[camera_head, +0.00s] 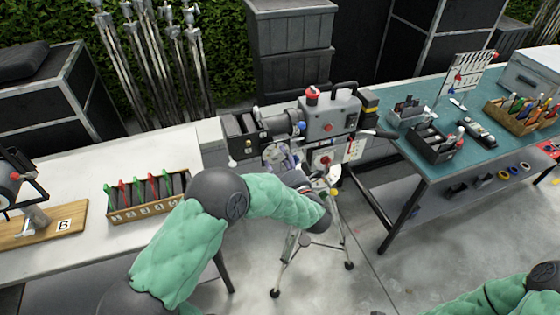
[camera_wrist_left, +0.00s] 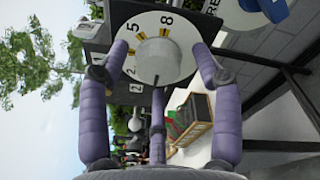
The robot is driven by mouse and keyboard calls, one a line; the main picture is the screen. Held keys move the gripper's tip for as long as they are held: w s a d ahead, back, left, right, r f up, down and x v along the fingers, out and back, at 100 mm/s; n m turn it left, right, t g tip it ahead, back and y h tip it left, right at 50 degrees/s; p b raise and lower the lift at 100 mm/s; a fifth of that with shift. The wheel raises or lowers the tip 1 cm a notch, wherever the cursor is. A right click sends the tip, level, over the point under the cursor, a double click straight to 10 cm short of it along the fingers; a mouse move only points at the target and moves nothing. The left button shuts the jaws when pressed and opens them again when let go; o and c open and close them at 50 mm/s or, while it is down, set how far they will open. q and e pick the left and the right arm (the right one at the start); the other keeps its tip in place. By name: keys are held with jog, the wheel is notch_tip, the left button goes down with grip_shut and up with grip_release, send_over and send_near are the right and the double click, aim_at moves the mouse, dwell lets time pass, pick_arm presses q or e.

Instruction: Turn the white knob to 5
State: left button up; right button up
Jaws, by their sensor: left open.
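The white knob (camera_wrist_left: 158,62) sits on a round white dial (camera_wrist_left: 182,27) in the left wrist view. The dial shows the numerals 5 and 8 near its upper edge, and a dark mark shows on the knob's lower side. My left gripper (camera_wrist_left: 160,55) is open, with purple fingers on both sides of the knob and another finger below it. I cannot tell whether they touch it. In the head view my left gripper (camera_head: 284,157) is at the camera rig (camera_head: 330,117) on a tripod, and the knob is not clear there. My right gripper is not in view.
A white table (camera_head: 150,160) on the left holds a wooden crate (camera_head: 150,207) of coloured-handled items. A teal-topped bench (camera_head: 440,165) on the right holds tools and bins. The tripod (camera_head: 345,240) stands on the floor between them. Part of my right arm shows lower right.

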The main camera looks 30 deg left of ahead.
pick_arm(q)
jog(key=c, duration=1.1)
jog(key=shift+c, duration=0.2)
